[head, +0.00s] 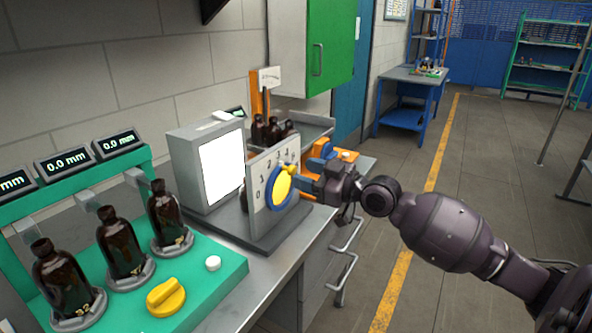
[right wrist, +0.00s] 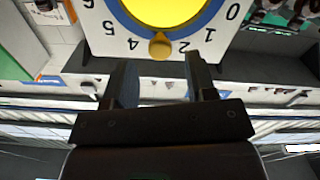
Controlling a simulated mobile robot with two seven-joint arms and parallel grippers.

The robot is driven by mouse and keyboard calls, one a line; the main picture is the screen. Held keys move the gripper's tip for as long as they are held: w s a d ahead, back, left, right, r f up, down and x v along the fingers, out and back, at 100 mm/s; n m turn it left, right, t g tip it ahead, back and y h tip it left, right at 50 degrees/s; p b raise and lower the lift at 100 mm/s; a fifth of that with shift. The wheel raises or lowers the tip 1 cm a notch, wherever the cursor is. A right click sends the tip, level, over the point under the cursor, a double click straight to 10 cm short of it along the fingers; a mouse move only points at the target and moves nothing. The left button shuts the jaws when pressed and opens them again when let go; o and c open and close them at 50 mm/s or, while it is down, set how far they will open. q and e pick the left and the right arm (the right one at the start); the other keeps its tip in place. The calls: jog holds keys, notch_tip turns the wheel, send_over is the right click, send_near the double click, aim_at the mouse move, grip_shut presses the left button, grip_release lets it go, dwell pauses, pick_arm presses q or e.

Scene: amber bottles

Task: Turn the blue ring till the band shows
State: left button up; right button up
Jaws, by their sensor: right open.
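The blue ring (head: 269,193) circles a yellow disc (head: 281,187) on an upright pale dial plate (head: 257,166) marked with numbers. In the right wrist view the ring (right wrist: 204,19) is cut off by the top edge, and the dial appears upside down. A yellow pointer tab (right wrist: 160,46) stands at the ring's edge between the 2 and the 4. My right gripper (head: 301,180) is open in front of the dial's right side. In the wrist view its fingers (right wrist: 161,72) are spread either side of the tab's line; contact cannot be told. No band is discernible. My left gripper is out of view.
A bright white light box (head: 220,168) stands behind the dial. Brown bottles (head: 118,243) stand on a green gauge bench (head: 222,263) with a yellow knob (head: 166,298) at the front left. More bottles (head: 268,131) stand behind the plate. The floor at right is open.

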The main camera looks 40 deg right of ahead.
aim_at(295, 170)
jog(key=shift+x, duration=1.75)
jog(key=c, duration=0.9)
